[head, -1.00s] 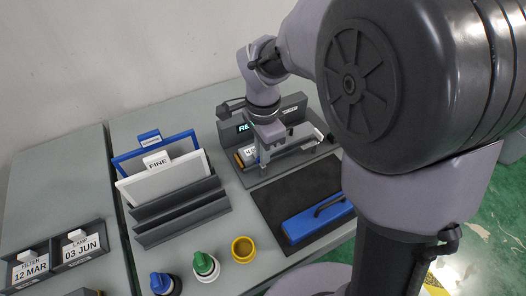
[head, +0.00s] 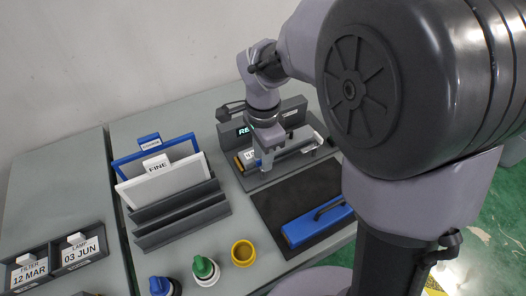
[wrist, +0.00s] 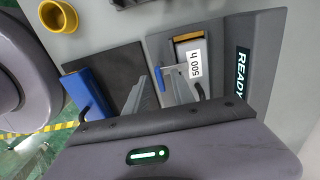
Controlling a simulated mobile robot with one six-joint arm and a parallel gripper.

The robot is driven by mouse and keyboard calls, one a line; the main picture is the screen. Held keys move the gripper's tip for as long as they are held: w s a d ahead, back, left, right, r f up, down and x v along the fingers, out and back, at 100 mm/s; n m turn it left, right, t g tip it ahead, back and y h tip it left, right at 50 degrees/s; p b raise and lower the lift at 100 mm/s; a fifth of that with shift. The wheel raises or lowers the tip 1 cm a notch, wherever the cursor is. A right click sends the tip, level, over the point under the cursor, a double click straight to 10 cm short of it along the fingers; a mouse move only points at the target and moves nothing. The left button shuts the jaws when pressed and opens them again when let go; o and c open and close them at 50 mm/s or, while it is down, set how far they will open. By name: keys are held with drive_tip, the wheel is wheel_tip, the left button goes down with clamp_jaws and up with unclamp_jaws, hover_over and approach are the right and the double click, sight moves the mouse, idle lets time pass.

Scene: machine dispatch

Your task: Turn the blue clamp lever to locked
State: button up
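The blue clamp lever (wrist: 160,79) is a small blue bar beside the cartridge labelled "500 h" (wrist: 195,62) in the wrist view. In the head view my gripper hides it. My gripper (head: 266,168) is low over the machine fixture (head: 293,160). In the wrist view two light grey fingers stand apart, with the lever close to the right one. I cannot tell whether they touch it. The display (wrist: 242,68) reads READY.
A blue block with a black handle (head: 312,226) lies on a dark mat in front of the machine. Slotted holders with a FINE panel (head: 165,182) are at left.

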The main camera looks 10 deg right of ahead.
wheel_tip(320, 180, up, 17)
drive_tip(key=p, duration=0.7)
drive_tip(key=shift+r, duration=0.2)
drive_tip(key=s+d+f+n+t+y+b, duration=0.1)
drive_tip(key=s+f+n+t+b, duration=0.1)
drive_tip(key=s+n, duration=0.3)
drive_tip(key=s+d+f+n+t+y+b, duration=0.1)
drive_tip(key=s+n, duration=0.4)
drive_tip(key=s, duration=0.6)
drive_tip(key=t+b, duration=0.1)
drive_tip(key=t, duration=0.1)
drive_tip(key=shift+s+d+f+t+b, duration=0.15)
drive_tip(key=shift+s+f+t+b, duration=0.15)
drive_tip(key=shift+f+t+b, duration=0.1)
